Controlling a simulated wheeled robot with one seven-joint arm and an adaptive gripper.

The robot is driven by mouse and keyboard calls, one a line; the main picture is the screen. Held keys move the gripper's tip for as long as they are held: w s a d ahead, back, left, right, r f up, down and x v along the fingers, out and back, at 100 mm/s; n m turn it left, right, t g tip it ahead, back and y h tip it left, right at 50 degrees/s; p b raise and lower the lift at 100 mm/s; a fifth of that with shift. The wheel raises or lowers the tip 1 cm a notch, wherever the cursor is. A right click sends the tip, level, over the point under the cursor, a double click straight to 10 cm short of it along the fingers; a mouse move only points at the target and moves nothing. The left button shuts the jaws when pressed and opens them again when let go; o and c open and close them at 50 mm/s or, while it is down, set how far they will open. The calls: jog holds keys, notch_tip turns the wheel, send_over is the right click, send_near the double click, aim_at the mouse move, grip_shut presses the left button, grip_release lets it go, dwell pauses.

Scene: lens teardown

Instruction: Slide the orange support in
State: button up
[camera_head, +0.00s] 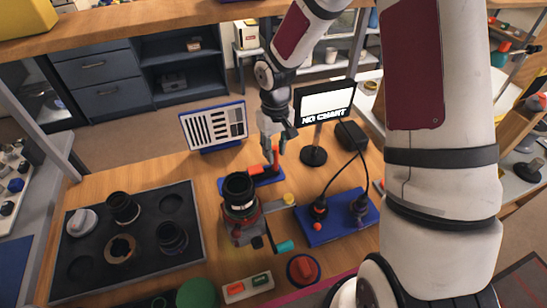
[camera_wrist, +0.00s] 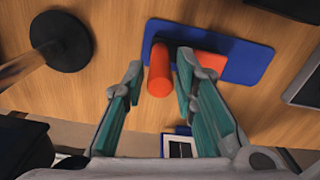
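The orange support (camera_head: 256,170) is on a small blue plate (camera_head: 272,180) behind the lens stand. In the wrist view, an upright-looking orange cylinder (camera_wrist: 159,72) is between my fingers, and a second orange piece (camera_wrist: 209,63) lies along the blue plate (camera_wrist: 250,62). My gripper (camera_wrist: 158,75) is open around the orange cylinder, with a gap on the left; I cannot tell if the right finger touches it. In the head view my gripper (camera_head: 277,150) points down at the support. The black lens (camera_head: 239,189) stands upright in a red and grey holder (camera_head: 245,230).
A black tray (camera_head: 150,196) with lens parts is at the left. A test chart (camera_head: 214,125) and a "NO CHART" screen (camera_head: 325,103) stand behind. A blue cable board (camera_head: 336,228) is at the right. A red-green button box (camera_head: 248,287) is in front.

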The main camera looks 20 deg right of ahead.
aim_at(249, 170)
jog(key=shift+f, duration=2.05)
grip_shut()
jog(key=shift+a+b, duration=0.7)
jog(key=shift+a, duration=3.35)
grip_release()
jog(key=shift+a, duration=0.1)
jog(key=shift+r, duration=0.1)
jog(key=shift+r, duration=3.7)
